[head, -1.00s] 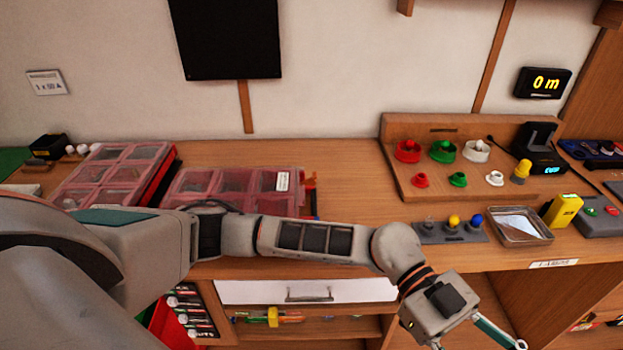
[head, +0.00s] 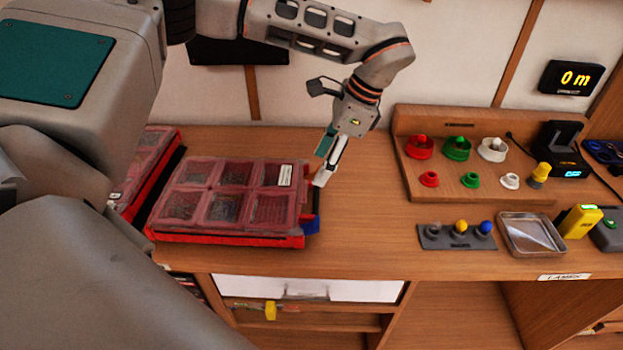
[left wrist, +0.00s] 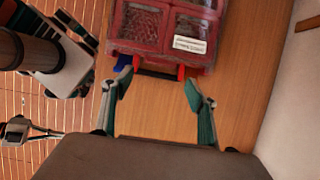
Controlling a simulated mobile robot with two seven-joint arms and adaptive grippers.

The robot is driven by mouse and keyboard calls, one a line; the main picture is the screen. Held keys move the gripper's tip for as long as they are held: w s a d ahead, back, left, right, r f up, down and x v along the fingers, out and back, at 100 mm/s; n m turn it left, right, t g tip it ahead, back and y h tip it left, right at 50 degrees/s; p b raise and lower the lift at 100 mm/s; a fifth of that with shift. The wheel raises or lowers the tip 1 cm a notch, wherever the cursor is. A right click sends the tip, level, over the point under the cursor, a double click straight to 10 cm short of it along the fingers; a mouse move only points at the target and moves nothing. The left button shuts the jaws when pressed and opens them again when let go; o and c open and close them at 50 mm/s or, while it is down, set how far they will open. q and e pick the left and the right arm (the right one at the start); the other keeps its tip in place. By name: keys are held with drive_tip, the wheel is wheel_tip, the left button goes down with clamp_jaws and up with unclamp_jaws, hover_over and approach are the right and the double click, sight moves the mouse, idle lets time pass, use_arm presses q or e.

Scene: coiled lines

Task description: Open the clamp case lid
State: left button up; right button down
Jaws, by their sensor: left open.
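A red case (head: 228,242) with a clear, compartmented lid (head: 232,190) lies flat on the bench with its lid down. A white label (head: 285,175) sits at the lid's far right corner; I cannot read it. My left gripper (head: 322,165) is open and empty just off the case's right side. In the left wrist view, its two teal fingers (left wrist: 158,84) stand apart, facing the case's latch side. There a dark handle (left wrist: 158,73) sits between a blue latch (left wrist: 122,62) and a red latch (left wrist: 181,71). The fingers appear clear of them. I do not make out my right gripper.
A second red case (head: 150,160) lies close on the left, partly hidden by my arm. A wooden rack with coloured knobs (head: 480,190), a knob strip (head: 457,238) and a metal tray (head: 531,234) stand to the right. The bench between case and rack is clear.

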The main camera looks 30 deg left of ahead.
sight(306, 188)
use_arm(q)
drive_tip(key=p+x, duration=0.1)
drive_tip(key=x, duration=0.6)
drive_tip(key=shift+a+f, duration=0.2)
use_arm(e)
drive_tip(key=shift+s+d+f+h, duration=0.15)
drive_tip(key=shift+s+d+h, duration=0.15)
drive_tip(key=shift+d, duration=0.3)
